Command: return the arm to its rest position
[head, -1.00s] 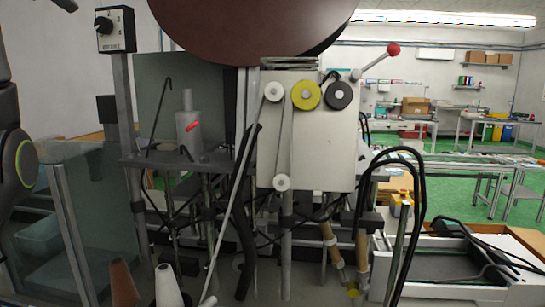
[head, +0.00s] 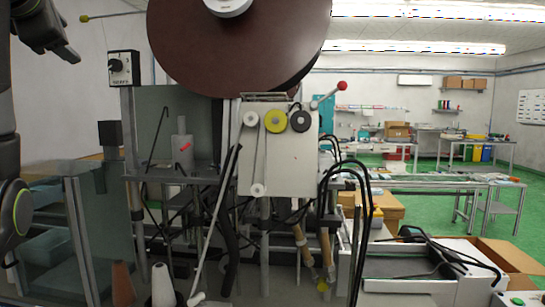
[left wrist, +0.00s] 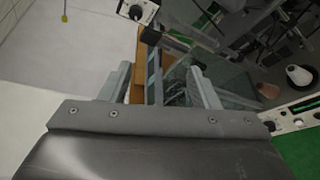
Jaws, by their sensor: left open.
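My left gripper (head: 62,50) is at the upper left of the head view, raised high beside the mask machine and apart from it. Its arm (head: 12,200) runs along the left edge. In the left wrist view its two grey fingers (left wrist: 160,82) stand apart with nothing between them, so it is open and empty. My right gripper is in neither view.
A control box (head: 123,68) and glass panels (head: 55,235) stand left.

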